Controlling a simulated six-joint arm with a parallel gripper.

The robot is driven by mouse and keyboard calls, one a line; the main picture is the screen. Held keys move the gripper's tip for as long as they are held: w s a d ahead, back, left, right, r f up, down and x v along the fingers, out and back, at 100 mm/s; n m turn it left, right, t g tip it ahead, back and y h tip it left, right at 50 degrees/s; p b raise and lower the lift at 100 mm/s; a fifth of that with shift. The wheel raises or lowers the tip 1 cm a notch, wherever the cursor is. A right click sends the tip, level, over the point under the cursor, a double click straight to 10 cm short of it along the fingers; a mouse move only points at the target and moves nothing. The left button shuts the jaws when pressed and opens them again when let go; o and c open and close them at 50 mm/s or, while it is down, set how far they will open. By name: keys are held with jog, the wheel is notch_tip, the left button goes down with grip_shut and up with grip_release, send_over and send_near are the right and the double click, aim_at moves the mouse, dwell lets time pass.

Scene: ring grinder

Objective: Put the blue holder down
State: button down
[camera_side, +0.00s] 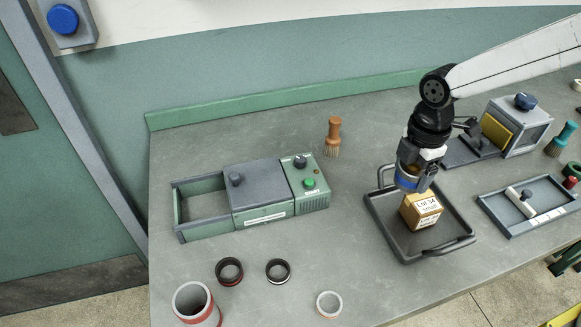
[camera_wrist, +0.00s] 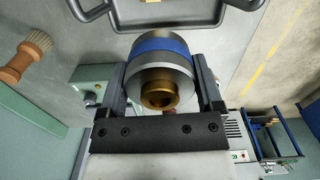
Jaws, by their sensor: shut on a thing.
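The blue holder is a grey cylinder with a blue band and a brass-coloured centre. My gripper (camera_side: 413,180) is shut on the blue holder (camera_side: 404,183), which hangs above the back part of the dark tray (camera_side: 408,259). The holder (camera_wrist: 160,52) fills the middle of the wrist view, between the two fingers of my gripper (camera_wrist: 163,80). A cardboard box (camera_side: 421,210) with a white lot label stands in the tray, just below and in front of the holder. Whether holder and box touch is unclear. The holder's underside is hidden.
A green grinder (camera_side: 265,212) stands left of the tray, with a wooden-handled brush (camera_side: 333,135) behind. Loose rings (camera_side: 278,271) and a cup (camera_side: 195,302) lie at the front left. A grey fixture (camera_side: 526,205) is at right. Bench between grinder and tray is clear.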

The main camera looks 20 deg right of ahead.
jog(key=s+a, duration=0.7)
jog(key=s, duration=0.6)
jog(key=shift+a+f+m, duration=0.15)
jog(key=shift+m, duration=0.25)
jog(key=shift+w+a, duration=0.1)
send_over(334, 243)
jog(key=s, duration=0.1)
jog(key=f, duration=0.8)
jog(key=shift+s+d+f, duration=0.1)
jog(key=shift+d+f, duration=0.05)
jog(key=shift+d, duration=0.15)
jog(key=shift+w+a+f, duration=0.2)
jog(key=shift+w+f, duration=0.15)
jog(key=shift+f, duration=0.15)
jog(key=shift+w+a+f, duration=0.15)
jog(key=shift+w+f, duration=0.05)
jog(key=shift+f, duration=1.6)
